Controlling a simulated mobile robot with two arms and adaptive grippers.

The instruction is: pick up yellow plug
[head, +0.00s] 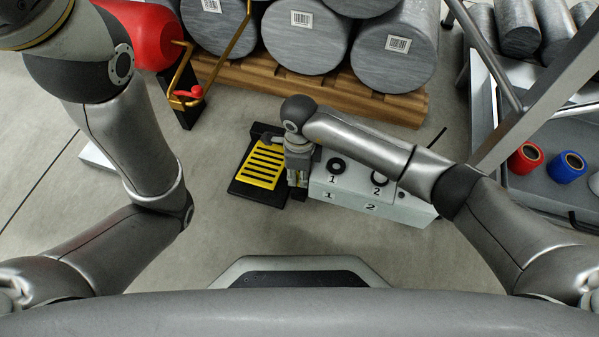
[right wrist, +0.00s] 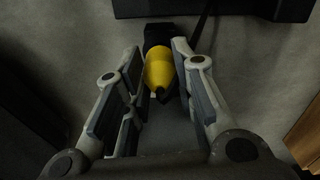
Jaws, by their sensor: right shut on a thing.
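The yellow plug (right wrist: 158,68) shows in the right wrist view, with a dark part at its far end. It lies between the fingertips of my right gripper (right wrist: 158,56), which is shut on it. In the head view my right gripper (head: 298,176) points down between a yellow-and-black slotted plate (head: 262,166) and a white box with numbered sockets (head: 372,192). The plug is hidden in the head view. My left arm reaches up at the left, and its gripper is out of view.
Large grey cylinders (head: 305,38) lie on a wooden pallet (head: 405,108) at the back. A tray at the right holds a red spool (head: 525,157) and a blue spool (head: 566,167) behind a metal post. A red object (head: 150,32) stands near my left arm. Floor in the left middle is clear.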

